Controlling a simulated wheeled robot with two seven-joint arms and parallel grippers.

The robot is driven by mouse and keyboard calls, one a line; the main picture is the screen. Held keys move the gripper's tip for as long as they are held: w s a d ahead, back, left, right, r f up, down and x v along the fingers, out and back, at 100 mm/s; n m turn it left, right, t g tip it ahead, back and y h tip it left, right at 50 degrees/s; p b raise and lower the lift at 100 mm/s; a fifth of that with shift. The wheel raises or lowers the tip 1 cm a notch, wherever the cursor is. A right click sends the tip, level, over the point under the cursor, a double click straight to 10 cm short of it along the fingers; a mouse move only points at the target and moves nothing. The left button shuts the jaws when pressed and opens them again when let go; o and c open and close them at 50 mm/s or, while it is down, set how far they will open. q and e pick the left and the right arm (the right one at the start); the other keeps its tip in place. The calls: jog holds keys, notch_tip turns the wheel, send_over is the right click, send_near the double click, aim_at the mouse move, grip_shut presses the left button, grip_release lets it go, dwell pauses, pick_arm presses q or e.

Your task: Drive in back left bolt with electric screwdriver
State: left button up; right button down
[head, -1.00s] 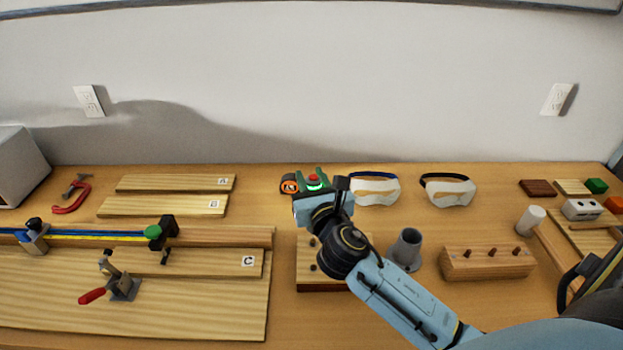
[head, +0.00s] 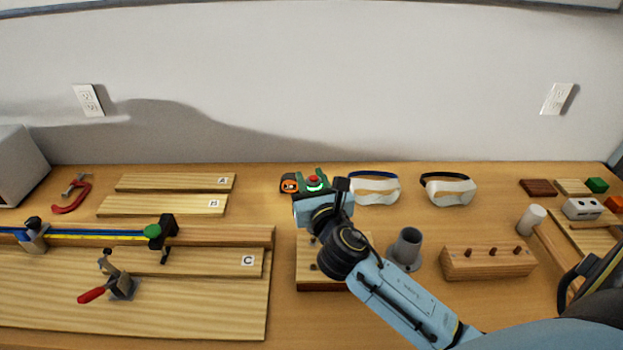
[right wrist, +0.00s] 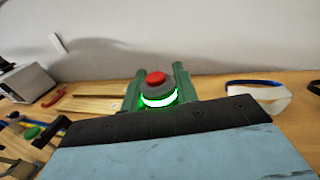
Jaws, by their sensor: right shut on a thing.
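My right gripper (head: 314,186) is shut on the electric screwdriver (head: 315,180), above the back middle of the bench. In the right wrist view the screwdriver (right wrist: 156,80) shows a red button on top and a green glowing ring, between two green fingers. Its lower end and tip are hidden. A square wooden block (head: 310,282) with dark bolts or holes lies on the bench, mostly behind my right arm. Its back left bolt (head: 312,241) is barely visible at the arm's edge; I cannot tell how deep it sits. My left gripper is not in view.
An orange and black item (head: 290,184) sits beside the gripper. A grey cup (head: 406,248) and a wooden peg block (head: 488,264) stand right of the square block. White goggles (head: 448,191) lie behind. Clamped boards (head: 200,290) fill the left.

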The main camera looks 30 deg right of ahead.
jog(key=shift+f, duration=0.2)
jog(key=shift+f+p, duration=0.35)
jog(key=shift+f, duration=0.05)
dwell(2.5)
notch_tip(320, 180, up, 6)
jog(key=p, duration=0.7)
jog(key=shift+r, duration=0.15)
